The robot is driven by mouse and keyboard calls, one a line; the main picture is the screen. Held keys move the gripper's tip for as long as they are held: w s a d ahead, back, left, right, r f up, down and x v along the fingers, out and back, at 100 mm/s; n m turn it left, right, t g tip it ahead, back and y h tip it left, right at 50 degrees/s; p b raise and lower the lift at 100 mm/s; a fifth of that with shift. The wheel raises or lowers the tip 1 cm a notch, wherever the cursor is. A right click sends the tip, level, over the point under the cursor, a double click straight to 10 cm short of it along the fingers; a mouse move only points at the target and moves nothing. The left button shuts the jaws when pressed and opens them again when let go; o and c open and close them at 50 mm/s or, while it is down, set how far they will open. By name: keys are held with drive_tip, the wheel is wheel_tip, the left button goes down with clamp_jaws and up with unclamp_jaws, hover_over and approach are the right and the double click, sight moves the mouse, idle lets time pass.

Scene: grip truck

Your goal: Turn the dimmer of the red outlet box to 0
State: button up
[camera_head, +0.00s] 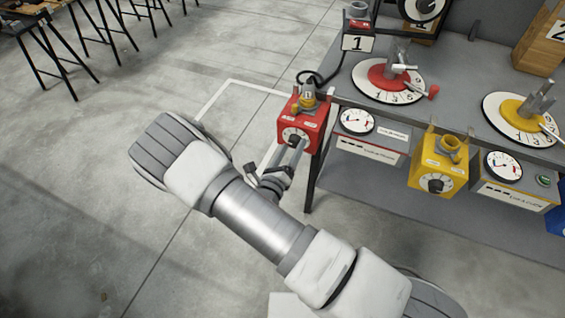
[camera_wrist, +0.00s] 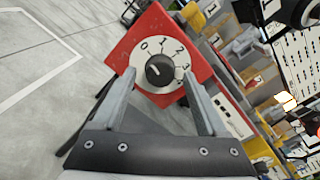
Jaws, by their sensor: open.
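The red outlet box (camera_head: 314,137) hangs at the left end of the workbench's front edge. In the wrist view the red box (camera_wrist: 151,25) is tilted and close ahead. Its white dial (camera_wrist: 165,44) carries numbers from 0 upward, with 0 at upper left. The black dimmer knob (camera_wrist: 160,70) sits at the dial's centre; a pale mark on it seems to point up-left, but its exact setting is hard to read. My gripper (camera_wrist: 160,76) is open, its fingers on either side of the knob, apart from it. In the head view my gripper (camera_head: 287,156) is just before the box's face.
A yellow outlet box (camera_head: 433,172) hangs further right on the bench (camera_head: 455,110). Between them is a meter panel (camera_head: 368,149). Round numbered dials, red (camera_head: 388,80) and yellow (camera_head: 522,117), lie on the bench top. A black cable runs above the red box.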

drive_tip(key=v, duration=1.7)
drive_tip(key=shift+p, duration=0.4)
drive_tip(key=shift+r, duration=0.1)
